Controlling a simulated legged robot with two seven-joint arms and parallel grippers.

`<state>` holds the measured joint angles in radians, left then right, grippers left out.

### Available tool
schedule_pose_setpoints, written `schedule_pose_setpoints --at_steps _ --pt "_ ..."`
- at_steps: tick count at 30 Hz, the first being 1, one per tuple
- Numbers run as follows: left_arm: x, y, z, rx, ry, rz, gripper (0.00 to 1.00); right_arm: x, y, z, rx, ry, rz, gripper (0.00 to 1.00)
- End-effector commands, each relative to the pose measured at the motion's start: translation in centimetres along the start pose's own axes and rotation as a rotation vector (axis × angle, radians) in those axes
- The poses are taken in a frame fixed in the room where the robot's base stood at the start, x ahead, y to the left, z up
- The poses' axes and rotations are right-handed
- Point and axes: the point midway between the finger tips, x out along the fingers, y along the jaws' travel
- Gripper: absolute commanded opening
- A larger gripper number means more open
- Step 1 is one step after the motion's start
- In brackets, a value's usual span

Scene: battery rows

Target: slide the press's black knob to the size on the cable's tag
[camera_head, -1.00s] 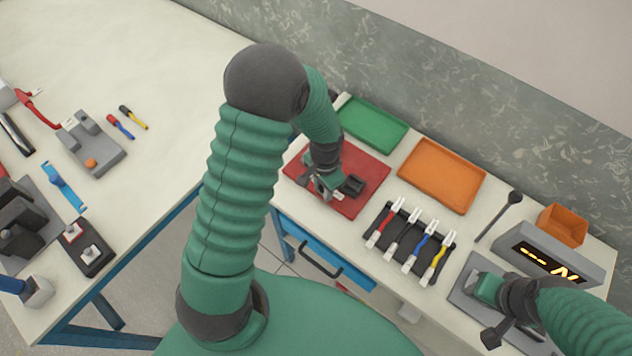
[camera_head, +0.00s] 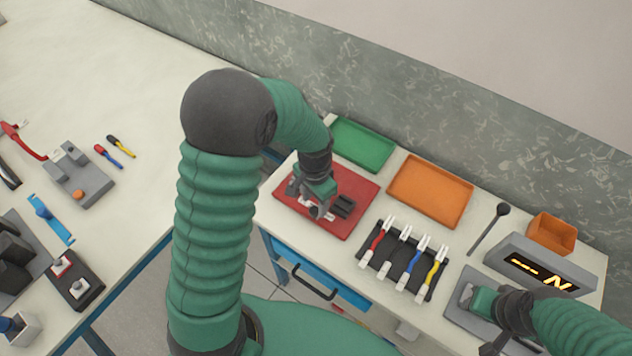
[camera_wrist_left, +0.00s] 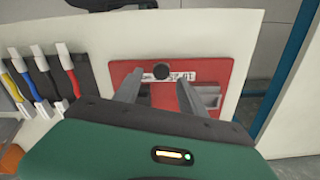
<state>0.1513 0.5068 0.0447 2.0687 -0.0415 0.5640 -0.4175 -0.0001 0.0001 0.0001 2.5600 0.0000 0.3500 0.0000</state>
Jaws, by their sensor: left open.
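A red plate (camera_head: 357,189) lies on the right table. In the left wrist view the red plate (camera_wrist_left: 222,75) bears a white strip (camera_wrist_left: 186,76) with dark marks too small to read. A round black knob (camera_wrist_left: 161,71) shows at this strip. My left gripper (camera_wrist_left: 158,88) is open, with its two fingers on either side below the knob in the picture, apart from it. In the head view my left gripper (camera_head: 318,208) hangs over the plate and hides part of it. My right gripper (camera_head: 478,299) is at a grey base (camera_head: 462,312); its fingers are unclear. I cannot make out a cable tag.
A black rack (camera_head: 375,262) holds several coloured cables beside the plate. Green (camera_head: 363,143) and orange (camera_head: 430,190) trays lie behind. A grey display (camera_head: 542,268) and an orange bin (camera_head: 552,233) stand at right. The left table (camera_head: 120,70) has much free room at the back.

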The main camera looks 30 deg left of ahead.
Motion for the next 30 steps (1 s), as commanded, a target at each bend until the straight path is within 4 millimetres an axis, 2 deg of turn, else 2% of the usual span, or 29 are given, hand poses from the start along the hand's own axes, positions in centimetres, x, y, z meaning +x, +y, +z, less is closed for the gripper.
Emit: schedule_pose_setpoints --at_steps 1,6,12,17,30 --pt "-1.7 -0.1 -0.2 0.0 0.007 -0.004 0.48 -0.2 0.0 0.0 0.0 0.0 0.0 0.36" --pt "-6.7 0.0 -0.3 0.001 0.007 -0.004 0.48 -0.4 0.0 -0.1 0.0 0.0 0.0 0.36" --pt "-10.5 0.1 -0.3 0.001 0.003 -0.002 0.48 -0.6 0.0 -0.1 0.0 0.0 0.0 0.36" --pt "-11.4 0.1 -0.3 0.001 0.001 -0.002 0.48 -0.6 0.0 -0.1 0.0 0.0 0.0 0.36" --pt "-11.2 0.4 0.0 -0.007 0.005 -0.003 0.48 -0.6 0.0 -0.1 0.0 0.0 0.0 0.36"
